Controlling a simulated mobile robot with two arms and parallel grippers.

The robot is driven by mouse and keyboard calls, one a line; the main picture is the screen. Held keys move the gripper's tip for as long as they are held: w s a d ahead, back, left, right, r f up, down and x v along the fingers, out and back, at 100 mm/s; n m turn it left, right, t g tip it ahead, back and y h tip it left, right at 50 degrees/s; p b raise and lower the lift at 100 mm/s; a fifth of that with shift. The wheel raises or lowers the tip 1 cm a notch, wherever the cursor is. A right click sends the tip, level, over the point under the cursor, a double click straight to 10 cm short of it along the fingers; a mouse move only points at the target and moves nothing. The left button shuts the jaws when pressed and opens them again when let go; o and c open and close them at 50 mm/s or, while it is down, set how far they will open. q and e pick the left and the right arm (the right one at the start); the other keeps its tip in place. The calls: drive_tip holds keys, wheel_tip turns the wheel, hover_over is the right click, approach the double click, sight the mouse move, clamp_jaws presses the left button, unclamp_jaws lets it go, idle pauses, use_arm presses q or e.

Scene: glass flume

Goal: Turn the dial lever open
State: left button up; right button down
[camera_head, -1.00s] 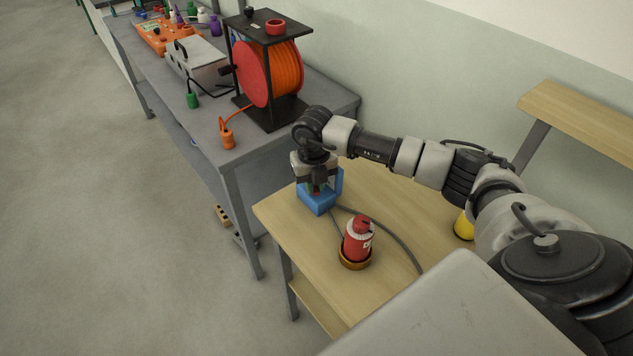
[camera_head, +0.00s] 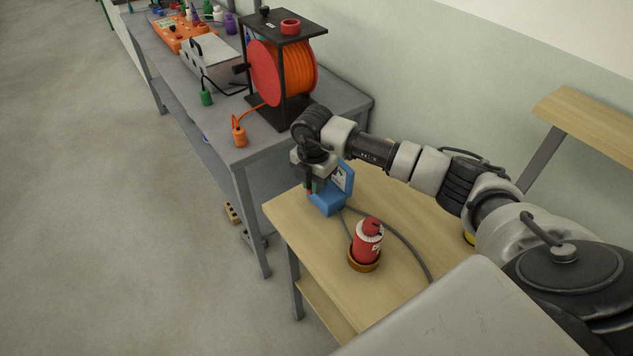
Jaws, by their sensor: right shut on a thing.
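A small blue device (camera_head: 328,204) with an upright back plate stands near the far left corner of the wooden table; a pale dial face with dark and green marks shows on the plate. My right gripper (camera_head: 311,190) points down at the device's left front side. It is shut on a small part there, which I take to be the dial lever; the fingers mostly hide it, with a bit of red showing at the tips. My left gripper is not in view.
A red bottle (camera_head: 368,242) stands in a brown ring holder on the wooden table (camera_head: 303,239), with a grey hose curving behind it. A grey bench (camera_head: 257,148) to the left carries an orange cable reel (camera_head: 298,72), a grey box and an orange plug. Open floor lies at left.

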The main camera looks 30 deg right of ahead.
drive_tip(key=shift+w+r+m, duration=0.15)
drive_tip(key=shift+w+m, duration=0.15)
drive_tip(key=shift+m, duration=0.7)
drive_tip(key=c, duration=1.4)
unclamp_jaws()
drive_tip(key=shift+a, duration=0.1)
wheel_tip(320, 180, up, 11)
drive_tip(key=shift+f+b, duration=0.1)
drive_tip(key=shift+b, duration=0.8)
